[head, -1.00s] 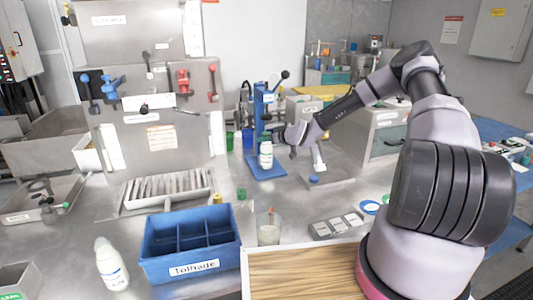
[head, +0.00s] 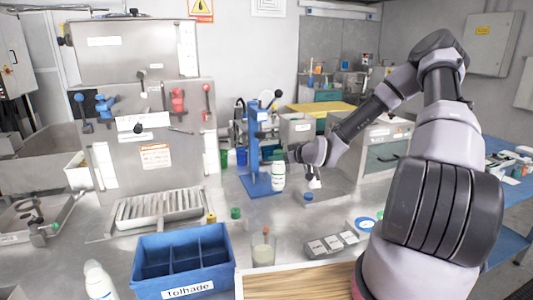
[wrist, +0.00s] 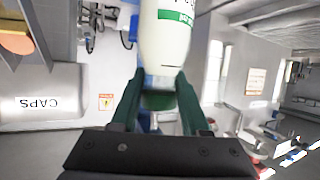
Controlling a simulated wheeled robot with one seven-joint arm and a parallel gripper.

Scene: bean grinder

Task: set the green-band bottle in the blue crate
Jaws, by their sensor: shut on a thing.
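The green-band bottle (head: 278,180) is white and hangs upright from my gripper (head: 280,161), in front of the blue stand in the head view. In the wrist view my gripper's dark green fingers (wrist: 160,88) are shut around the neck of the bottle (wrist: 166,38), and its green band shows near the top edge. The blue crate (head: 190,289) stands at the front left, well apart from the bottle. It has several compartments and a "Tolhade" label, and those I can see into look empty.
Another white bottle (head: 99,281) stands left of the crate, cut by the frame edge. A glass beaker (head: 263,247) and a wooden board (head: 300,283) lie right of the crate. A blue stand (head: 252,150) is behind the held bottle. A slotted tray (head: 160,208) sits behind the crate.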

